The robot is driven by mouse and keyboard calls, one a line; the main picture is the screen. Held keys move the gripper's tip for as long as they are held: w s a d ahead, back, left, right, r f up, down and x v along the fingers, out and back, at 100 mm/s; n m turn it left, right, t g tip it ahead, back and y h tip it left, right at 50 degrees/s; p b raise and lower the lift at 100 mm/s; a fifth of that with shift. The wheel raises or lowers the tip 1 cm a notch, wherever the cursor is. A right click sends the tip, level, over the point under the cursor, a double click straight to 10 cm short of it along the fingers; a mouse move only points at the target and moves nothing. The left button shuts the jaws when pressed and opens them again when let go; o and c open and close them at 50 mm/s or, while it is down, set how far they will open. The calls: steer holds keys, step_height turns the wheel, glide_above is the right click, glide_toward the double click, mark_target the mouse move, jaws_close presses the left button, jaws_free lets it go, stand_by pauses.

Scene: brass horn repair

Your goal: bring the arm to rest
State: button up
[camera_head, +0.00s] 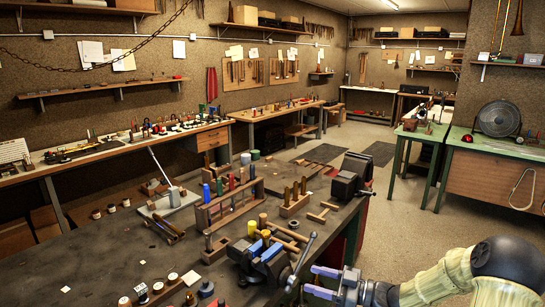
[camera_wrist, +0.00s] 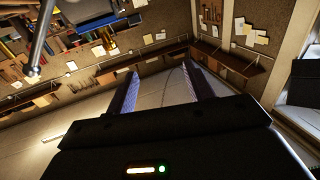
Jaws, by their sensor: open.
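My gripper (camera_head: 323,281) is at the bottom of the head view, off the near right edge of the dark workbench (camera_head: 95,260). Its two purple-lined fingers are apart with nothing between them. My arm reaches in from the lower right.
A wooden tool rack (camera_head: 230,203), a small wooden block with pegs (camera_head: 295,200) and a dark vise (camera_head: 352,178) stand on the workbench. A green table (camera_head: 500,148) with a fan (camera_head: 498,119) is at the right. The floor (camera_head: 400,215) between is clear.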

steer(key=s+d+f+m+g+h, duration=0.1)
steer(key=s+m+g+h, duration=0.1)
steer(key=s+m+h, duration=0.4)
steer(key=s+d+f+m+g+h, duration=0.1)
steer(key=s+m+h, duration=0.6)
steer(key=s, duration=0.8)
steer(key=d+g+h, duration=0.1)
steer(key=h, duration=0.2)
steer(key=shift+s+d+f+h, duration=0.15)
steer(key=shift+s+h, duration=0.05)
steer(key=shift+h, duration=0.1)
